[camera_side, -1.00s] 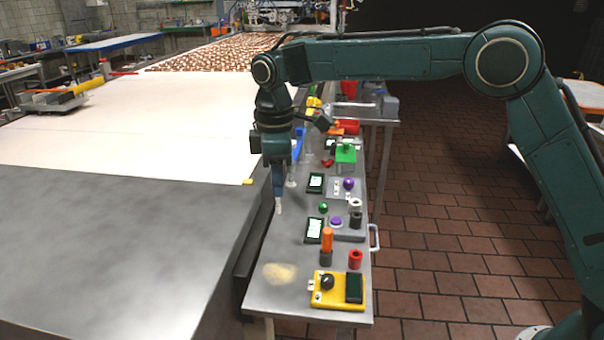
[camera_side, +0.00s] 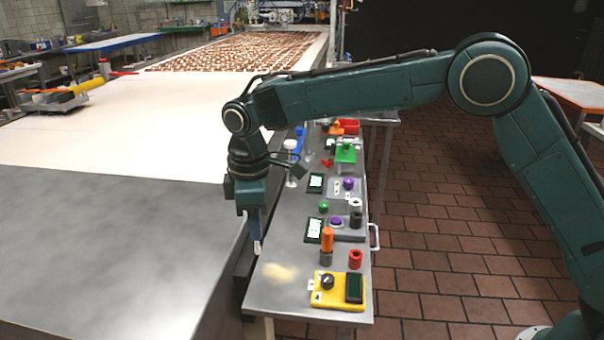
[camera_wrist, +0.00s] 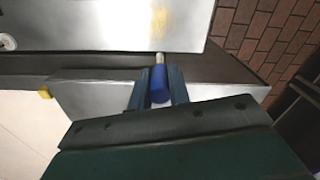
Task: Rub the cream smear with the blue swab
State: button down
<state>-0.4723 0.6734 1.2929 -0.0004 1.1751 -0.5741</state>
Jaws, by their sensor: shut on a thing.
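My gripper (camera_side: 254,226) points down near the left edge of the narrow metal table. In the wrist view, my gripper (camera_wrist: 158,88) is shut on the blue swab (camera_wrist: 159,84), whose pale tip points away from the jaws. In the side view the pale tip of the swab (camera_side: 257,247) shows below the jaws, up and left of the cream smear. The cream smear (camera_side: 279,273) is a pale yellow patch on the table's near end. It also shows faintly in the wrist view (camera_wrist: 160,20), beyond the swab tip. I see a gap between tip and smear in the wrist view.
A yellow control box (camera_side: 325,298) with a black knob sits right of the smear. An orange cylinder (camera_side: 327,240), a red ring (camera_side: 355,258) and small screens stand behind it. A wide conveyor (camera_side: 130,230) runs along the left, with a dark gap between it and the table.

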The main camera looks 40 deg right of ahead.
aim_at(257, 246)
notch_tip(257, 246, down, 5)
jog(key=shift+s+d+f, duration=0.2)
jog(key=shift+s+d, duration=2.7)
jog(key=shift+w+a, duration=2.8)
jog(key=shift+w, duration=0.05)
jog(key=shift+w+a+r, duration=0.15)
jog(key=shift+r, duration=3.9)
jog(key=shift+f, duration=0.15)
